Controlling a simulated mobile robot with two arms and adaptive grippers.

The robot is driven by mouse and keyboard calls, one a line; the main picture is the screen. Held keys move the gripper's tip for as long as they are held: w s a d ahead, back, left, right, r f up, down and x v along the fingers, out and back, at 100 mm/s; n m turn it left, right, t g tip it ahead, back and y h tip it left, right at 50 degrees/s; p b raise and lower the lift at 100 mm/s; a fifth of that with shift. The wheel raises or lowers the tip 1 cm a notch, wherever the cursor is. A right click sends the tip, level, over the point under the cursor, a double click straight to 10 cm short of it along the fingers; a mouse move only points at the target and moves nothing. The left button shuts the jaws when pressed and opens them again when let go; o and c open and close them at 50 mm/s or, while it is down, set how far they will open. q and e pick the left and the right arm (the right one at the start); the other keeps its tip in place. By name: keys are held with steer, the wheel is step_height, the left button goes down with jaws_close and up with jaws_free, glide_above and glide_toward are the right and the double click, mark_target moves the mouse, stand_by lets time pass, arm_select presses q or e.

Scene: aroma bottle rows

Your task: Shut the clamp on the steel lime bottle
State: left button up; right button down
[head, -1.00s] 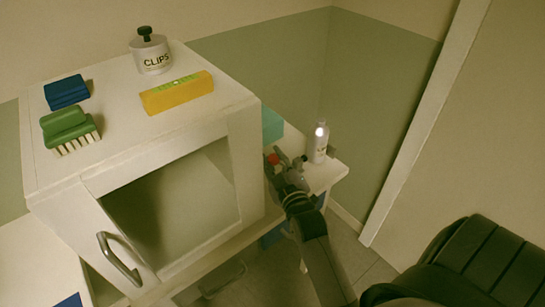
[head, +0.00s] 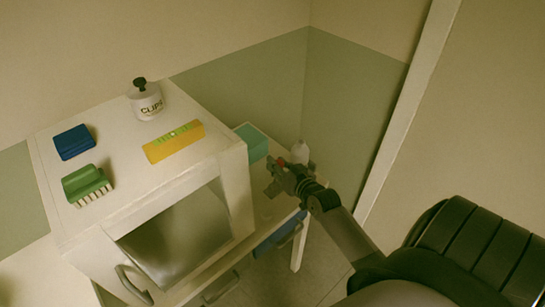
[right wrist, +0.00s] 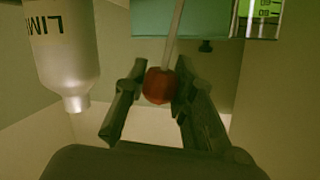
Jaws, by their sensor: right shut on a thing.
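The steel lime bottle (right wrist: 62,50) shows at the upper left of the right wrist view, upside down in that picture, with "LIM" readable on its label. In the head view its top (head: 299,151) shows just behind my right gripper (head: 283,176), which hides its lower part. In the right wrist view my right gripper (right wrist: 155,95) is shut on a red round knob (right wrist: 159,86) on a thin pale rod. The bottle is apart from the fingers there. I cannot make out the rest of the clamp. My left gripper is not in view.
A white cabinet (head: 150,195) stands left of my right arm. On its top are a clips jar (head: 146,104), a yellow box (head: 174,142), a blue block (head: 74,142) and a green brush (head: 85,184). A teal box (head: 252,142) stands between cabinet and bottle.

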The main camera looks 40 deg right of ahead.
steer(key=shift+w+d+f+m+y+b, duration=0.1)
steer(key=shift+d+f+m+y+b, duration=0.25)
steer(key=shift+d+m, duration=0.4)
steer(key=shift+w+d+f+m+y+b, duration=0.1)
steer(key=shift+d+f+m+y+b, duration=0.2)
steer(key=shift+d+m, duration=0.45)
steer(key=c, duration=1.3)
jaws_free()
steer(key=shift+s+g, duration=0.2)
steer(key=shift+g, duration=0.1)
steer(key=v, duration=1.1)
steer(key=shift+s+r, duration=0.15)
steer(key=shift+s, duration=0.2)
